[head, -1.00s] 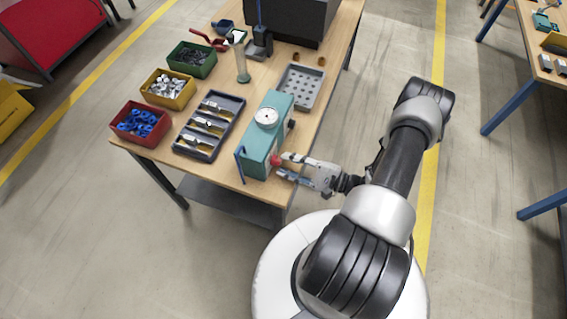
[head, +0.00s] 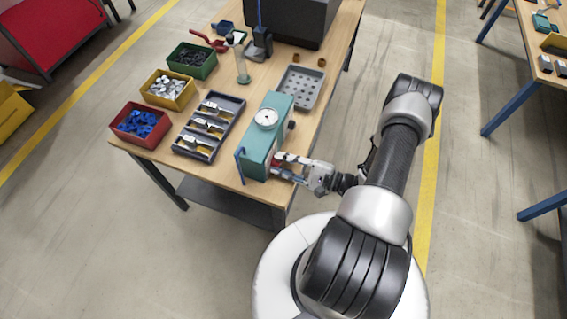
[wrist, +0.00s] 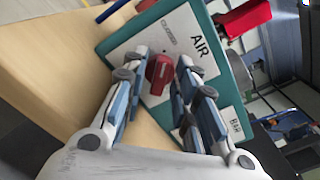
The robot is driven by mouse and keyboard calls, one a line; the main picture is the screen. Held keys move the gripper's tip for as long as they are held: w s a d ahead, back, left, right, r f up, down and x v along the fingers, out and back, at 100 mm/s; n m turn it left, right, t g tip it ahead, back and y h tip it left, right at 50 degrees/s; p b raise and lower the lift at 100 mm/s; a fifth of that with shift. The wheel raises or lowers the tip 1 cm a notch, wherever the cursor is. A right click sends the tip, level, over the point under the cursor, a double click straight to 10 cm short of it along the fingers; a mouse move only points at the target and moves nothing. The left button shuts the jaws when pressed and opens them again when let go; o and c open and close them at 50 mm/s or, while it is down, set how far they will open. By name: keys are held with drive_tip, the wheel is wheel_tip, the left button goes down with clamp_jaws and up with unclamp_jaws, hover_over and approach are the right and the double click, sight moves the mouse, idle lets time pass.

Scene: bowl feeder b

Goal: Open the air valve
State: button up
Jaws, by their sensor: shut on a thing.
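The teal air unit (head: 258,150) stands at the front right edge of the workbench, with a round white gauge (head: 265,118) on top. In the wrist view its white front plate (wrist: 190,28) reads "AIR", and the red valve knob (wrist: 160,72) sits on that plate. My gripper (wrist: 161,68) has one finger on each side of the knob and is shut on it. In the head view my gripper (head: 279,165) reaches the unit's right face, and its fingers mostly hide the knob there.
A dark tray with several compartments (head: 180,150) lies left of the unit. Red (head: 120,128), yellow (head: 152,95) and green (head: 180,60) bins line the left side. A grey perforated tray (head: 314,78) lies behind the unit.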

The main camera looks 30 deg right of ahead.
drive_tip(key=shift+m, duration=0.5)
drive_tip(key=m, duration=0.3)
drive_tip(key=shift+m+b, duration=0.4)
drive_tip(key=m, duration=0.4)
drive_tip(key=shift+m+b, duration=0.3)
drive_tip(key=m, duration=0.4)
drive_tip(key=shift+m, duration=2.2)
drive_tip(key=shift+b, duration=0.3)
drive_tip(key=o, duration=0.7)
